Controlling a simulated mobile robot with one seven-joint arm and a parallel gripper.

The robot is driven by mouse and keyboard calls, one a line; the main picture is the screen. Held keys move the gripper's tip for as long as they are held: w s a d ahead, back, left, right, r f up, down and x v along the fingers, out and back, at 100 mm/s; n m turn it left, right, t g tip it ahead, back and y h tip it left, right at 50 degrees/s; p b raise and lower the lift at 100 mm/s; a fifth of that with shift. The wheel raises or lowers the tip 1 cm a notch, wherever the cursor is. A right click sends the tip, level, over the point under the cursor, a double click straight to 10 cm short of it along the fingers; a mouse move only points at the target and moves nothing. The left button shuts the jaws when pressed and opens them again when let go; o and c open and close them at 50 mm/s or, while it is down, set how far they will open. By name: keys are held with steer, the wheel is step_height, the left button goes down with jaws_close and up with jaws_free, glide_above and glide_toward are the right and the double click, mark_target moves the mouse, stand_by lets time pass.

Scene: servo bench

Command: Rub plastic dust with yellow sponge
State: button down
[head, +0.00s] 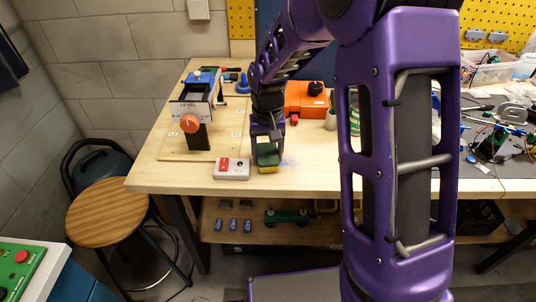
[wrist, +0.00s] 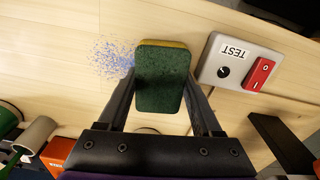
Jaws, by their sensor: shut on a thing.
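My gripper (wrist: 162,108) is shut on the yellow sponge (wrist: 163,82), which has a dark green scouring side facing the wrist camera and a thin yellow edge. In the head view the sponge (head: 268,168) is at the front part of the bench, its yellow part low at the bench top. I cannot tell whether it touches the wood. The plastic dust (wrist: 114,58) is a patch of blue specks just left of the sponge in the wrist view. In the head view the dust (head: 289,162) shows faintly to the right of the sponge.
A grey TEST box (wrist: 238,62) with a red switch stands close beside the sponge. An orange box (head: 305,98) is behind. A stool (head: 110,208) is left of the bench.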

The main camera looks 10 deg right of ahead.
mark_target(267, 153)
step_height(267, 153, up, 3)
steer(key=shift+f+p, duration=0.1)
steer(key=shift+p, duration=0.9)
steer(key=shift+a+r+p, duration=0.1)
steer(key=shift+r+p, duration=0.35)
steer(key=shift+r, duration=2)
